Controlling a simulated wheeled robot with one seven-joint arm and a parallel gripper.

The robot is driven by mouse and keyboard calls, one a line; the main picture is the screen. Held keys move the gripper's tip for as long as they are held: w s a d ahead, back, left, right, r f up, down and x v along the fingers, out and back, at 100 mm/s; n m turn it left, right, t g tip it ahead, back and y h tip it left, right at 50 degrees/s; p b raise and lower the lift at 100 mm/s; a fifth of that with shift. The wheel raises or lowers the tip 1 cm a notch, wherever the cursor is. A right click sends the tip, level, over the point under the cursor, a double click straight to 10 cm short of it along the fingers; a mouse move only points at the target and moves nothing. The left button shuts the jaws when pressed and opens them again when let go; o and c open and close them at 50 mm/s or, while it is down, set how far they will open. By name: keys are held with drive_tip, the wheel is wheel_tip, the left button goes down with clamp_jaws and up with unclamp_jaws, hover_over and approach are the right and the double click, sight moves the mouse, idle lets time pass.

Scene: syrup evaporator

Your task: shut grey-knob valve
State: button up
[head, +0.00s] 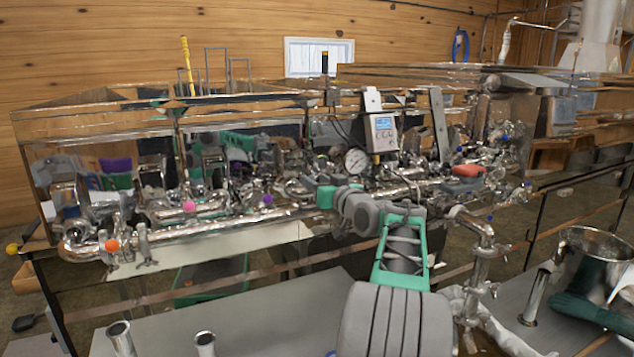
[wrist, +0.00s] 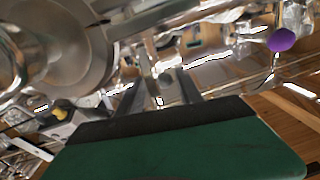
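My gripper (head: 306,187) reaches left from my arm in the head view, among the shiny pipes at the front of the evaporator (head: 240,232). In the wrist view my gripper (wrist: 161,84) has two dark fingers standing apart, with metal fittings behind the gap. No valve is clearly held between them. I cannot pick out the grey knob for certain in either view; it may be hidden by my gripper or lost among the reflections. A purple knob (wrist: 281,40) is at upper right in the wrist view; the purple knob (head: 267,199) also shows in the head view, left of my gripper.
A pink knob (head: 190,207) and an orange knob (head: 112,245) sit farther left along the pipe. A pressure gauge (head: 356,161) and a grey display box (head: 381,132) stand close above my arm.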

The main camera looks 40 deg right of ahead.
clamp_jaws()
drive_tip(key=shift+a+r, duration=0.1)
drive_tip(key=shift+r, duration=0.05)
idle(0.9)
